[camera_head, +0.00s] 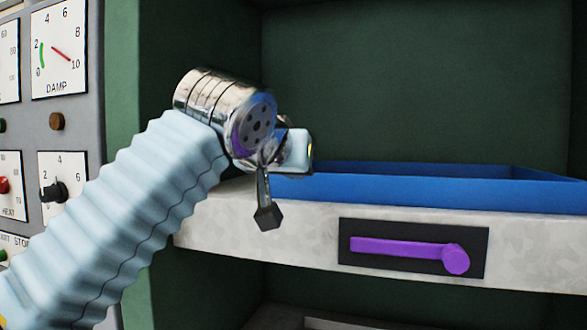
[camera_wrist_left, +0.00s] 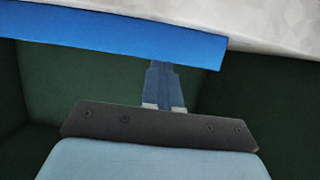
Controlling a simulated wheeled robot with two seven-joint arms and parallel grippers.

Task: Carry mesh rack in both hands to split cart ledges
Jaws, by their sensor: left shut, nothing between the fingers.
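A blue shallow tray-like thing (camera_head: 420,190) lies on the pale shelf; I see no mesh on it and cannot tell whether it is the mesh rack. Its blue wall crosses the top left of the left wrist view (camera_wrist_left: 110,35). My left gripper (camera_wrist_left: 162,68) is shut and empty, its fingertips by the lower edge of that wall; I cannot tell whether they touch. In the head view its hand is at the tray's left end, with the fingers hidden. My right gripper and the split cart ledges are not in view.
The pale shelf (camera_head: 270,240) has a purple handle (camera_head: 400,248) on a dark plate at its front. Dark green cabinet walls (camera_head: 410,80) enclose the shelf at the back and left. A grey panel with dials (camera_head: 60,120) stands at left. Open space shows above the tray.

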